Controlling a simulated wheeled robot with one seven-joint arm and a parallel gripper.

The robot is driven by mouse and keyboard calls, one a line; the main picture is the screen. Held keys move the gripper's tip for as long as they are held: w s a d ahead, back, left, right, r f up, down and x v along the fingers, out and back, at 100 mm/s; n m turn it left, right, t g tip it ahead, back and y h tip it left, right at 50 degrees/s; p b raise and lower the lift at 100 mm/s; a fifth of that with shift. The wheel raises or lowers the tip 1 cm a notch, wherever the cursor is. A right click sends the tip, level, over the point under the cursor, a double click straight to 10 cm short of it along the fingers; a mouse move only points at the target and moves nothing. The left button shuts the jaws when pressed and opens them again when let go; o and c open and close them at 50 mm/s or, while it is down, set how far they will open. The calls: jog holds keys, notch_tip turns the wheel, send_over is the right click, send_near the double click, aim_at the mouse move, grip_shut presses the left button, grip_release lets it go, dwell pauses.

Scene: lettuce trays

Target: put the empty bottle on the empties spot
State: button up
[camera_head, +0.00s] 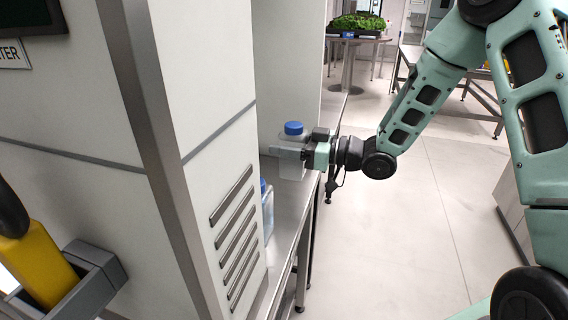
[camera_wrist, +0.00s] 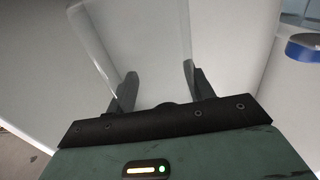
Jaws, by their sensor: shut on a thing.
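A clear bottle with a blue cap (camera_head: 293,129) is upright above the steel ledge (camera_head: 288,215). My gripper (camera_head: 292,153) comes in from the right and is shut on its body. I cannot tell whether its base touches the ledge. In the wrist view the two dark fingers (camera_wrist: 158,88) stand on either side of the see-through bottle wall (camera_wrist: 145,45). A second blue-capped bottle (camera_head: 268,213) stands nearer on the ledge, partly hidden by the white cabinet panel. I cannot make out a marked empties spot.
A white vented cabinet (camera_head: 215,150) with a steel corner post stands left of the ledge. A yellow-handled thing (camera_head: 38,262) sits in a grey holder at lower left. A lettuce tray (camera_head: 358,33) is on a far table. The floor right of the ledge is open.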

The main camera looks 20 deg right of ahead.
aim_at(287, 159)
jog(key=shift+f, duration=2.15)
jog(key=o, duration=1.2)
jog(key=b+v, duration=0.1)
jog(key=v, duration=1.1)
